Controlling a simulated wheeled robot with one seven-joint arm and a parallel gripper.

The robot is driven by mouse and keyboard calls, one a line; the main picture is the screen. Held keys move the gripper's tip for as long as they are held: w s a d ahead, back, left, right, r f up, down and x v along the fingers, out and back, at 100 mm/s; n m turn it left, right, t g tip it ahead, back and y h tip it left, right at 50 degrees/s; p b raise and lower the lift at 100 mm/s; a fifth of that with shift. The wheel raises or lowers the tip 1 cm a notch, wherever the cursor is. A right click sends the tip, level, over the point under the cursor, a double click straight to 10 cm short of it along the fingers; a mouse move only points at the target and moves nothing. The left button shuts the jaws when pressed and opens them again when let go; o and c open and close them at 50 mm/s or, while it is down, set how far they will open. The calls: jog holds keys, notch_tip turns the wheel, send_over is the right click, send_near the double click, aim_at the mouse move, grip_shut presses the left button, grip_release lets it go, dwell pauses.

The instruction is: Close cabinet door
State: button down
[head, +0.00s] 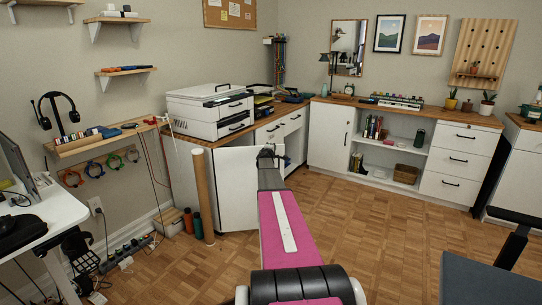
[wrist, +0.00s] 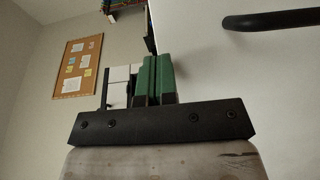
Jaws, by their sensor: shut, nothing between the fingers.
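A white cabinet door (head: 237,185) stands swung out from the low white cabinet under the printer, at the centre left of the head view. My gripper (head: 268,152) is at the upper right part of this door, and my arm hides part of the panel. In the wrist view my gripper (wrist: 154,62) has its green-padded fingers shut together with nothing between them. A white panel (wrist: 230,70) fills the right side there, close beside the fingers, with a black bar handle (wrist: 275,19) at the upper right. I cannot tell whether the fingers touch the panel.
A printer (head: 210,108) stands on the wooden counter above. A cardboard tube (head: 202,195) and two bottles (head: 192,220) stand left of the door. A shut white cabinet (head: 330,137) and drawers (head: 458,160) line the back.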

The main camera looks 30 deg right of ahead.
jog(key=w+d+n+t+y, duration=0.1)
jog(key=w+y, duration=0.1)
jog(key=w, duration=2.4)
jog(key=shift+w+n+t, duration=0.15)
jog(key=shift+n+t, duration=0.15)
